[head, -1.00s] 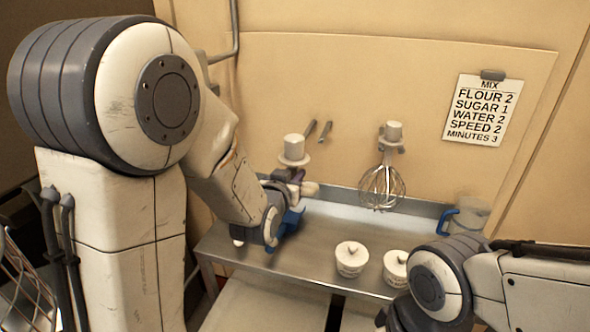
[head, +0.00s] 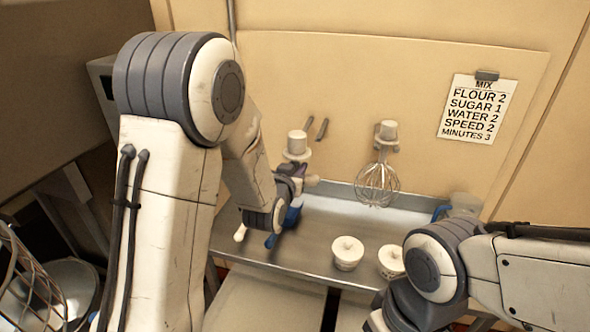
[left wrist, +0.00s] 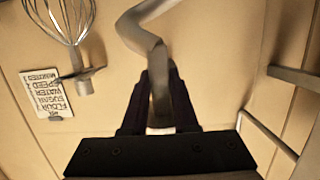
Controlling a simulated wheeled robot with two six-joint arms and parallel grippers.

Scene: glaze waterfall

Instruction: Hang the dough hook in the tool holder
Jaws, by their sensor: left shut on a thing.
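My left gripper (head: 292,180) is shut on the dough hook and holds it above the steel counter, close to the wall. The hook's white capped top (head: 297,145) stands upright above the fingers. In the left wrist view the hook's curved grey metal (left wrist: 138,28) runs between the fingers of the left gripper (left wrist: 158,80). The tool holder's two bare prongs (head: 310,124) stick out of the wall just behind and right of the cap. My right gripper is out of view.
A whisk (head: 377,185) hangs on the wall to the right. A recipe sheet (head: 478,108) is on the wall. Something blue is partly hidden by my left wrist.

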